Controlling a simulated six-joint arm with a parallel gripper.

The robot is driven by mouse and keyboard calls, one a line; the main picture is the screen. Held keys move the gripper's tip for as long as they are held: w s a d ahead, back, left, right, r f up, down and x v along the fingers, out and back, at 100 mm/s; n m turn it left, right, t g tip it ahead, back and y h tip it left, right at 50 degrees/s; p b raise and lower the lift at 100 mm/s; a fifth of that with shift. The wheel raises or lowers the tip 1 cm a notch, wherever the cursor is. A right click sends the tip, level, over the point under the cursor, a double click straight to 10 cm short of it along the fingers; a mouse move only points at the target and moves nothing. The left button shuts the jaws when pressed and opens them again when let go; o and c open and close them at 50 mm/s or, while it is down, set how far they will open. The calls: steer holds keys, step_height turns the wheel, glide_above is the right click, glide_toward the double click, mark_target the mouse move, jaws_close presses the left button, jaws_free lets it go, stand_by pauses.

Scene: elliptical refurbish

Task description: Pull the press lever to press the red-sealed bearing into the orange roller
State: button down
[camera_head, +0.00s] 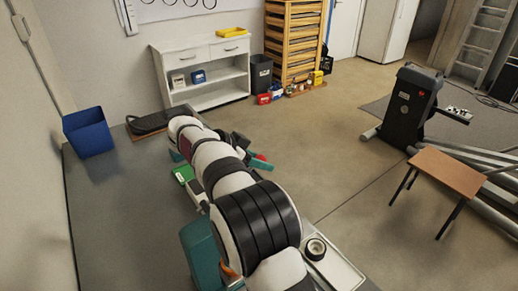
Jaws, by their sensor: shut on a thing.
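My arm stretches across the worktable and hides much of the press. My gripper (238,141) shows only as a dark part beyond the arm, beside a small red piece (259,157) that looks like the end of the press lever. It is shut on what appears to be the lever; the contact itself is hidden. Teal-green parts of the press (262,166) show next to it. The orange roller and the red-sealed bearing cannot be made out behind my arm.
On the grey worktable (105,200) are a blue bin (88,132), a black pedal-like part (152,121), a green tray (184,174) and a teal block (200,248). A white tray (343,272) with a dark ring-shaped part (316,248) lies at right. The table's left side is clear.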

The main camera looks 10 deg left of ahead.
steer(key=f, duration=0.2)
steer(key=shift+w+d+f, duration=0.25)
steer(key=shift+w+f, duration=0.05)
steer(key=shift+f, duration=0.2)
stand_by(0.4)
steer(key=shift+w+d+f, duration=0.1)
steer(key=shift+d+f, duration=0.05)
steer(key=shift+f, duration=1.4)
